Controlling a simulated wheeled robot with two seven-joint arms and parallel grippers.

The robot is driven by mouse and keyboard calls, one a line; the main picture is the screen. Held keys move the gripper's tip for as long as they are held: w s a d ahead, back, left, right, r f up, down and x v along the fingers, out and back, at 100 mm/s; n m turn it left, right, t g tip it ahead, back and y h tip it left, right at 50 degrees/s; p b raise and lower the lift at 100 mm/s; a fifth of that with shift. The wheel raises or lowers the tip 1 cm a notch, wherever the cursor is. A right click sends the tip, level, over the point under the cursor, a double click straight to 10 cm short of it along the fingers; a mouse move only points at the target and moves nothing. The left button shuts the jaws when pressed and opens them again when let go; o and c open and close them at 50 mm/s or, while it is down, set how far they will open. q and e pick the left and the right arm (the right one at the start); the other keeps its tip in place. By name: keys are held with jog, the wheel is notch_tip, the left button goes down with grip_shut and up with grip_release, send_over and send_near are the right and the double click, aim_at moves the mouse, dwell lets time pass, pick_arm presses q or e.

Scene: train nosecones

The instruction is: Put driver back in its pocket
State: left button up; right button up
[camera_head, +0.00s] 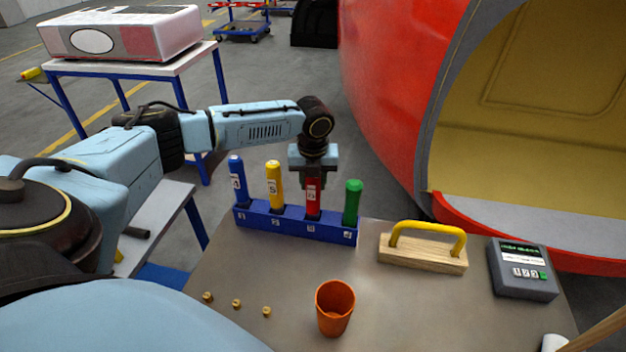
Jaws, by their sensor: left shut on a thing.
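A blue rack (296,226) with several numbered pockets stands at the back of the table. A blue driver (238,181), a yellow driver (275,186) and a green driver (352,203) stand upright in it. My left gripper (313,178) is above the third pocket from the left, pointing down and shut on the red driver (313,200). The red driver is upright and its lower end meets the rack at that pocket. I cannot tell how deep it sits. My right gripper is not in view.
An orange cup (335,307) stands at the front of the table (290,275). Several small brass pieces (237,304) lie to its left. A wooden block with a yellow handle (423,248) and a grey device (523,269) are at the right. A large red nosecone (400,90) rises behind.

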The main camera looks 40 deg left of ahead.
pick_arm(q)
jog(key=o, duration=1)
jog(key=r, duration=0.8)
jog(key=s+d+r, duration=0.1)
jog(key=r, duration=0.3)
jog(key=shift+b, duration=0.3)
